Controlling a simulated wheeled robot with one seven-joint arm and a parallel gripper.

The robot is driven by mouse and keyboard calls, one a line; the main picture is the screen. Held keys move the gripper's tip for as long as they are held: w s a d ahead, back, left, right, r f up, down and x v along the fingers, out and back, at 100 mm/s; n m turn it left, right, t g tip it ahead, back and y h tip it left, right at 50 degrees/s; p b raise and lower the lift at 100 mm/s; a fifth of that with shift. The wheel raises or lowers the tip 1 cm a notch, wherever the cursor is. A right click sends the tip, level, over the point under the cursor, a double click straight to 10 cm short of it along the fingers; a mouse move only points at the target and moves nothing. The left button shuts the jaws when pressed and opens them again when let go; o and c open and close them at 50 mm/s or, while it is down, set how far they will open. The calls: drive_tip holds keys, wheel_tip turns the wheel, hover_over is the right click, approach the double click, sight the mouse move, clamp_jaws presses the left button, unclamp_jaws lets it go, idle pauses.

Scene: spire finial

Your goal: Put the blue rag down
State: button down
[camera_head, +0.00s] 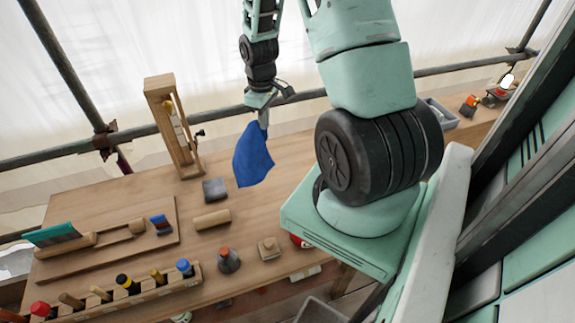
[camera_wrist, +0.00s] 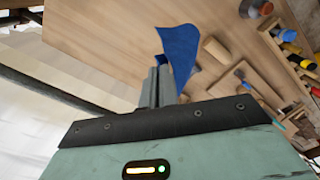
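The blue rag (camera_head: 253,155) hangs from my gripper (camera_head: 263,117) above the wooden workbench in the head view. It droops in a loose fold, its lower corner clear of the bench top as far as I can see. In the wrist view the rag (camera_wrist: 180,50) sticks out past the fingertips of my gripper (camera_wrist: 160,75). The fingers are close together with the rag's edge at their tips. The exact pinch point is partly hidden by the fingers.
On the workbench (camera_head: 110,200) stand a wooden frame (camera_head: 172,128), a dark grey block (camera_head: 215,190), a wooden block (camera_head: 212,219), a conical flask-like item (camera_head: 228,261) and a tool rack (camera_head: 150,290). Scaffold poles run behind. Some bench right of the frame looks clear.

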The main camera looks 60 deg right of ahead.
drive_tip(key=s+d+f+b, duration=0.1)
drive_tip(key=d+f, duration=0.1)
drive_tip(key=d, duration=0.4)
drive_tip(key=s+d+f+b, duration=0.1)
drive_tip(key=d+f, duration=0.1)
drive_tip(key=d, duration=0.4)
drive_tip(key=shift+s+d+f, duration=0.35)
drive_tip(key=shift+s+f, duration=0.05)
drive_tip(key=shift+w, duration=0.1)
drive_tip(key=w+d+m, duration=1)
drive_tip(key=w+d, duration=0.1)
drive_tip(key=w, duration=0.2)
drive_tip(key=shift+m, duration=0.3)
drive_tip(key=s+a+f, duration=0.6)
drive_tip(key=s+f, duration=0.1)
drive_tip(key=f, duration=0.1)
drive_tip(key=s+a+f, duration=0.6)
drive_tip(key=s+f, duration=0.2)
drive_tip(key=s+a+f, duration=0.7)
drive_tip(key=f, duration=0.2)
drive_tip(key=shift+s, duration=0.25)
